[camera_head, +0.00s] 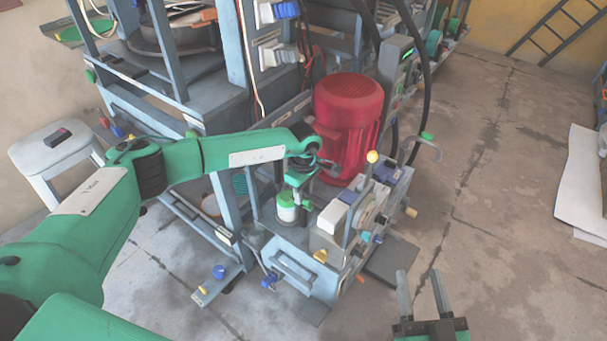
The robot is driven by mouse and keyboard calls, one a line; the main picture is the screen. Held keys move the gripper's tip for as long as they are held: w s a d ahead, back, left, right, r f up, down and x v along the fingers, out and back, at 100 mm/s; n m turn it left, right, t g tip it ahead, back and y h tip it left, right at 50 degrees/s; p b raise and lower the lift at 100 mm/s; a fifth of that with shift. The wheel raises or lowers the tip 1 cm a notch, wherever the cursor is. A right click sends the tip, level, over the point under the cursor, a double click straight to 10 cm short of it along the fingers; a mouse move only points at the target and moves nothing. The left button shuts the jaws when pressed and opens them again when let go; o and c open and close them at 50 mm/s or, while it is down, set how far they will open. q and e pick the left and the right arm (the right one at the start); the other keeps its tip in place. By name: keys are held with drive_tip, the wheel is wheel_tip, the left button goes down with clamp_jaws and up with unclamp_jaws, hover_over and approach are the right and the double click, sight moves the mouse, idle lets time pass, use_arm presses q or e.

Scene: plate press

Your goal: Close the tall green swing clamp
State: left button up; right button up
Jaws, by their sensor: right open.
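My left arm reaches in from the left over a grey bench unit. My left gripper (299,180) points down just above a green-and-white cylinder (287,206); its fingers are small and partly hidden, so I cannot tell whether they are open or touching anything. A curved grey arm with a green tip (427,135) stands out behind the unit's right side. I cannot tell for sure whether this or the green part near my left gripper is the tall green swing clamp. My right gripper (424,294) is open and empty over the floor at the bottom right, apart from the unit.
A large red motor (348,120) stands directly behind the unit. A yellow-ball lever (372,157) and a white block (332,216) are on the unit's right. A grey machine frame (180,120) fills the back left. A white stool (55,148) stands left. The right floor is mostly clear.

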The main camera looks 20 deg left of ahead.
use_arm(q)
wheel_tip(320, 180, up, 12)
drive_tip(key=p, duration=0.1)
drive_tip(key=shift+r+p, duration=0.15)
drive_tip(key=shift+p, duration=0.25)
use_arm(e)
drive_tip(key=s+a+f+g, duration=0.2)
drive_tip(key=s+f+g, duration=0.2)
drive_tip(key=f, duration=0.5)
drive_tip(key=shift+a+g+h, duration=0.15)
drive_tip(key=shift+g+h, duration=0.15)
drive_tip(key=shift+g, duration=0.5)
drive_tip(key=shift+s, duration=0.1)
